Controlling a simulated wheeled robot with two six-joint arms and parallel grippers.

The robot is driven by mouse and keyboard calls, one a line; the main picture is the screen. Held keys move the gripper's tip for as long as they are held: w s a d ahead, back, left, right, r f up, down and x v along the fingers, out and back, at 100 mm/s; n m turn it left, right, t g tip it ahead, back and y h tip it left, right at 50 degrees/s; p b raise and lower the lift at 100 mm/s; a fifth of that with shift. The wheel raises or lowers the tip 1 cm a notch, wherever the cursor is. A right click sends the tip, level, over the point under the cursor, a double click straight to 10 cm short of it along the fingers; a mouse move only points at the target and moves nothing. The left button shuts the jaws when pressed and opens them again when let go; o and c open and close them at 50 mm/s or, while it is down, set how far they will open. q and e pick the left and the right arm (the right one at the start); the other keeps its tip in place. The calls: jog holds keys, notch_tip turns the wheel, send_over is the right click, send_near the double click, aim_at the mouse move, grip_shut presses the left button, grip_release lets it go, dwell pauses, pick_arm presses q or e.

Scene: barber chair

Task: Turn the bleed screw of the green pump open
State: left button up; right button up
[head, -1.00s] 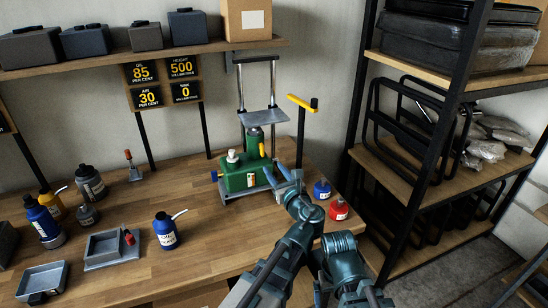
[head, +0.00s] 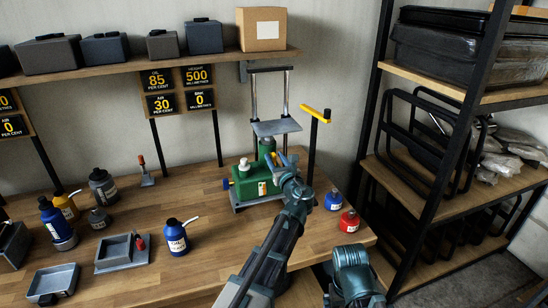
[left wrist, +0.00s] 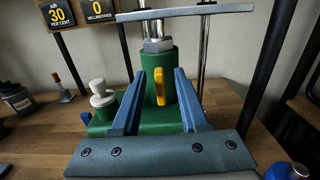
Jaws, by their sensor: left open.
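The green pump (head: 252,186) stands on a grey base at the back of the wooden bench. Its green body and upright cylinder fill the middle of the left wrist view (left wrist: 160,62). A yellow tab (left wrist: 160,87) stands upright on the front of the cylinder; it looks like the bleed screw. My left gripper (head: 280,161) is open at the pump's right side. In the left wrist view its blue fingers (left wrist: 161,74) lie one on each side of the yellow tab, with gaps. Whether the fingertips reach past it is unclear. My right gripper does not show.
A yellow-handled lever (head: 314,112) rises behind my left gripper. A blue oil can (head: 176,238) and grey trays (head: 122,253) stand left. Black shelving (head: 433,175) is at the right.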

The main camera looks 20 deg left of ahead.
pick_arm(q)
jog(key=shift+w+a, duration=0.45)
jog(key=shift+w, duration=0.15)
grip_shut()
